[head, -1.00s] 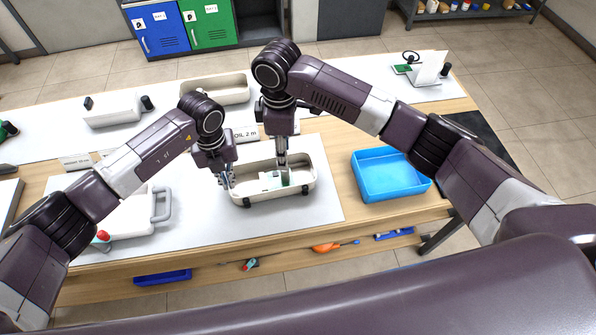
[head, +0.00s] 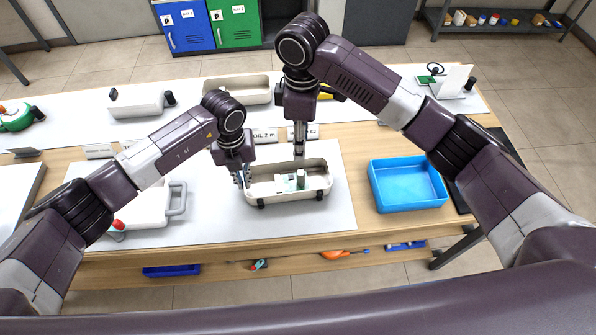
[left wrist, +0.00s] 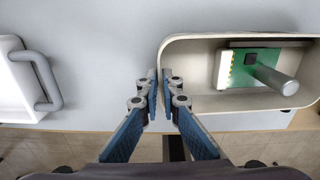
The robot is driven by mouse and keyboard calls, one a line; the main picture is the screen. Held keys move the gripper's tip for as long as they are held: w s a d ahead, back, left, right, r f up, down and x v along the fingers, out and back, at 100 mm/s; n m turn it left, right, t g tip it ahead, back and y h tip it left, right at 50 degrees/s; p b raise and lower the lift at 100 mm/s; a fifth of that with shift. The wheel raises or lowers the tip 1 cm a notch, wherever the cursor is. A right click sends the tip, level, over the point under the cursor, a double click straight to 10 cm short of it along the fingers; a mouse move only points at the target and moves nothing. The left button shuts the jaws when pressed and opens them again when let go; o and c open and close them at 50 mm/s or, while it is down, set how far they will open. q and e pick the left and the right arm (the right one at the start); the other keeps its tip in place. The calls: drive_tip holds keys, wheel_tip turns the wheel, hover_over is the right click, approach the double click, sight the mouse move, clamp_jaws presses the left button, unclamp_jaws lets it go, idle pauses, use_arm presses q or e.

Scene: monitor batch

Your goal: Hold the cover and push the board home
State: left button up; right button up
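The cover (head: 327,190) is a cream, open, tray-like shell on the grey mat; its left end shows in the left wrist view (left wrist: 200,40). The green board (head: 285,183) lies inside it, with a pale strip along one edge and a grey cylinder standing on it; it also shows in the left wrist view (left wrist: 262,70). I cannot tell whether it is fully seated. My left gripper (left wrist: 163,90) has its fingers on both sides of the cover's left wall, closed on it. My right gripper (head: 299,152) is above the cover, apart from the board, fingers together and empty.
A blue bin (head: 408,186) stands to the right. A white case with a handle (head: 150,205) lies to the left. Another cream shell (head: 237,91) and small signs (head: 265,135) are behind. Bare mat lies right of the cover.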

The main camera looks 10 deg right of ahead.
use_arm(q)
drive_tip(key=o, duration=0.4)
drive_tip(key=shift+o, duration=0.2)
wheel_tip(320, 180, up, 12)
idle(0.4)
